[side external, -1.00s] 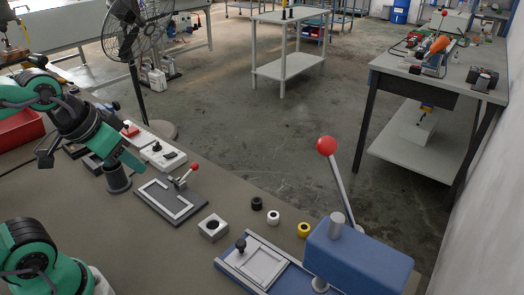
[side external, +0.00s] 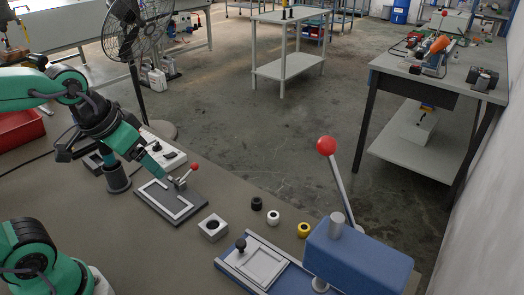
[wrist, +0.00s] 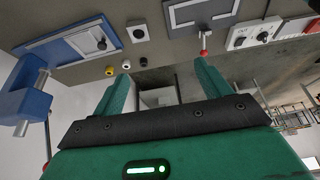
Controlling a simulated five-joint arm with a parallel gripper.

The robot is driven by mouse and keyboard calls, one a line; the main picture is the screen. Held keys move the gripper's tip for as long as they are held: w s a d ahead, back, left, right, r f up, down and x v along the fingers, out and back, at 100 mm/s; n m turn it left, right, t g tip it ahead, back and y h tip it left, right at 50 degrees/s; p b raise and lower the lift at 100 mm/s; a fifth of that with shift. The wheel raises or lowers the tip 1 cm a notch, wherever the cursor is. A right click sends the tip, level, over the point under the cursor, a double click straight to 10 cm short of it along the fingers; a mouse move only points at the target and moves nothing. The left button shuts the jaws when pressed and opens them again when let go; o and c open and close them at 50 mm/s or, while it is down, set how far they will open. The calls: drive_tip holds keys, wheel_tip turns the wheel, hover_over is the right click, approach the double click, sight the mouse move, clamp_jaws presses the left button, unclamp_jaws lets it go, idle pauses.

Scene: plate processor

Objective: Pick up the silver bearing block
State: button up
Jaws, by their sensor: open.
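The silver bearing block (side external: 213,227) is a small square block with a dark round bore, lying flat on the brown bench. In the wrist view the block (wrist: 138,32) shows near the top, left of centre and beyond the fingers. My gripper (side external: 158,172) is to the left of the block in the side view, above the bench by the dark fixture plate, clearly apart from the block. In the wrist view my gripper (wrist: 163,82) has its two green fingers wide apart, with nothing between them.
The dark fixture plate (side external: 150,207) with a red-knobbed lever (side external: 194,168) lies left of the block. Black (side external: 257,204), white (side external: 273,217) and yellow (side external: 304,230) rings lie to its right. A blue press (side external: 358,262) with a tall red-knobbed lever (side external: 327,146) stands at the right.

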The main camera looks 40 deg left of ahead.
drive_tip(key=w+d+f+g, duration=0.3)
drive_tip(key=w+f, duration=0.4)
drive_tip(key=g, duration=0.2)
hover_over(213, 226)
wheel_tip(213, 226, down, 7)
drive_tip(key=shift+w+d+f+m, duration=0.1)
drive_tip(key=shift+f+m, duration=0.3)
drive_tip(key=shift+f, duration=3.9)
drive_tip(key=c, duration=1.2)
drive_tip(key=shift+r, duration=0.15)
